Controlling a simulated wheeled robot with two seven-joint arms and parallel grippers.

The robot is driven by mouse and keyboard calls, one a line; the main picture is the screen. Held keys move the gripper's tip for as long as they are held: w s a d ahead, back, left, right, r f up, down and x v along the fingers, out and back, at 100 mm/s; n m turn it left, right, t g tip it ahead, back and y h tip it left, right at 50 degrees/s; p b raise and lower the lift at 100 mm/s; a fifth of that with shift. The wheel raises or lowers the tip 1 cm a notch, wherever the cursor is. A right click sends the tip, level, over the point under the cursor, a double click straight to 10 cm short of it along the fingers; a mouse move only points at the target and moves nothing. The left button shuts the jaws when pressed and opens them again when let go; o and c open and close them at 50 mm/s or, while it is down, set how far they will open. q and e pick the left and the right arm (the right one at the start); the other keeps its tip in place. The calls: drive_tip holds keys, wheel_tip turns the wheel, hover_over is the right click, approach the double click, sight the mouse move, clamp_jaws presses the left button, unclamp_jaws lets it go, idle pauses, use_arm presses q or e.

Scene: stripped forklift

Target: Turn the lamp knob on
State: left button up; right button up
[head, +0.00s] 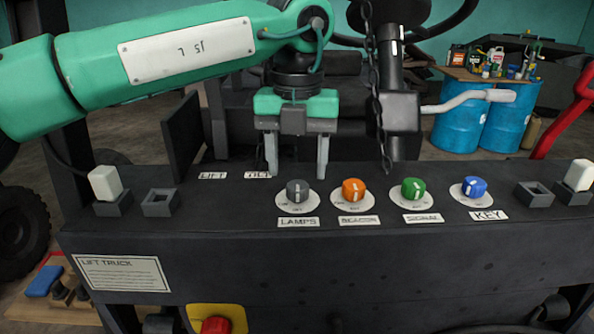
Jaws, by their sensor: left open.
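The lamp knob (297,191) is a grey knob on a white round dial on the black panel, above a label reading LAMPS. Its white pointer mark stands roughly upright. My left gripper (296,172) is open and empty, pointing down just behind and above the lamp knob, its two fingers spread to about the knob's width or more. Whether the fingers touch the panel cannot be told. My right gripper is not in view.
Right of the lamp knob are an orange knob (353,189), a green knob (413,189) and a blue knob (474,188). A chain (377,95) hangs behind the panel. White switches (106,183) stand at the panel's ends. A red button (215,326) is below.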

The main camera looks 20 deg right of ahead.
sight(298, 185)
use_arm(q)
wheel_tip(298, 185, down, 2)
drive_tip(key=shift+s+f, duration=0.1)
drive_tip(key=shift+f+p, duration=0.3)
drive_tip(key=shift+f, duration=0.3)
drive_tip(key=c, duration=1)
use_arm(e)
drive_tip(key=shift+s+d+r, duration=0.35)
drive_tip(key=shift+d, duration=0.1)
